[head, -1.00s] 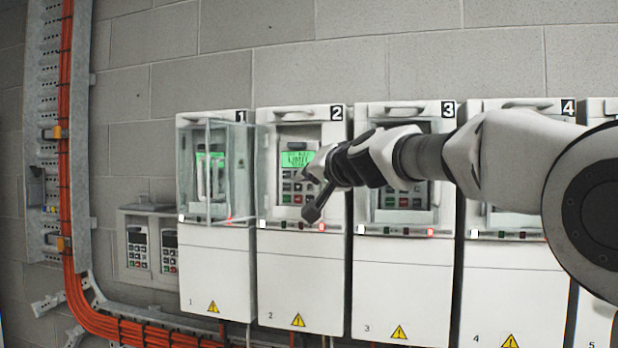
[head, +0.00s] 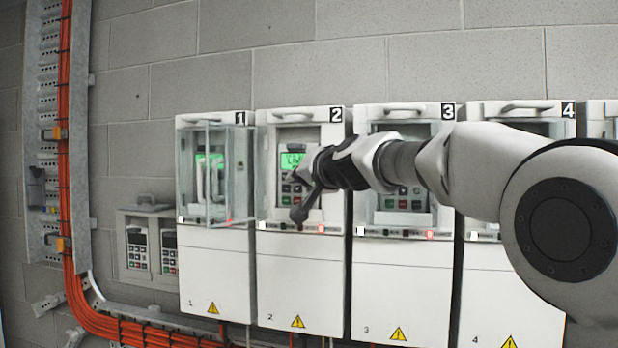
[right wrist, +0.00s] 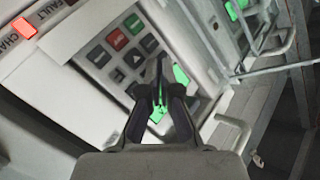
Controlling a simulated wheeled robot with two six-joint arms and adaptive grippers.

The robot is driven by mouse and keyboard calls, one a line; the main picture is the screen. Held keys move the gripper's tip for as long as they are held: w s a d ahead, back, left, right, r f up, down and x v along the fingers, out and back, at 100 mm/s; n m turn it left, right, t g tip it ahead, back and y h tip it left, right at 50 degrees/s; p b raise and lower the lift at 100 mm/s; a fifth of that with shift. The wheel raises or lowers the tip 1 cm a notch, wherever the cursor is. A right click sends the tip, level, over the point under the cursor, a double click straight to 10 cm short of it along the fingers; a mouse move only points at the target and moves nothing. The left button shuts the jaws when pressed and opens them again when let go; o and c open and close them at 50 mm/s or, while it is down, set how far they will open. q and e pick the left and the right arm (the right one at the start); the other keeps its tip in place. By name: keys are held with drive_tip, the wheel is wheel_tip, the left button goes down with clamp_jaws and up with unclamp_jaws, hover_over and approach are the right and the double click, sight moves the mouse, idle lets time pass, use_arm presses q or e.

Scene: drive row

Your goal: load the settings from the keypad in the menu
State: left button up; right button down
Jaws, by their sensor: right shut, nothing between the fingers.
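Drive 2 (head: 300,275) has a keypad (head: 284,172) with a lit green screen (head: 291,160), partly covered by my right gripper. In the right wrist view the keypad (right wrist: 103,72) appears tilted, with red, green and grey buttons; part of its green screen (right wrist: 181,75) shows behind the fingers. My right gripper (head: 299,216) is shut and empty in front of the lower keypad area. Its closed fingertips (right wrist: 160,65) overlap the buttons nearest the screen in the wrist view; I cannot tell whether they touch. My left gripper is not in view.
Drive 1 (head: 215,275) at left has a clear cover (head: 220,172) standing out beside drive 2. Drive 3 (head: 402,285) and drive 4 (head: 510,290) stand to the right. Two spare keypads (head: 138,250) hang lower left. Orange cables (head: 67,150) run down the wall.

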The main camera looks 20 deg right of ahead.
drive_tip(key=shift+w+d, duration=0.2)
drive_tip(key=shift+w, duration=0.2)
idle(0.8)
drive_tip(key=shift+s, duration=0.1)
drive_tip(key=shift+s+a+b, duration=0.3)
drive_tip(key=shift+s+a, duration=0.25)
drive_tip(key=shift+f, duration=0.1)
drive_tip(key=s+a, duration=0.1)
drive_tip(key=s+a+b, duration=0.1)
drive_tip(key=s+b, duration=0.1)
drive_tip(key=s, duration=0.1)
drive_tip(key=shift+s+a, duration=0.1)
drive_tip(key=shift+a, duration=0.3)
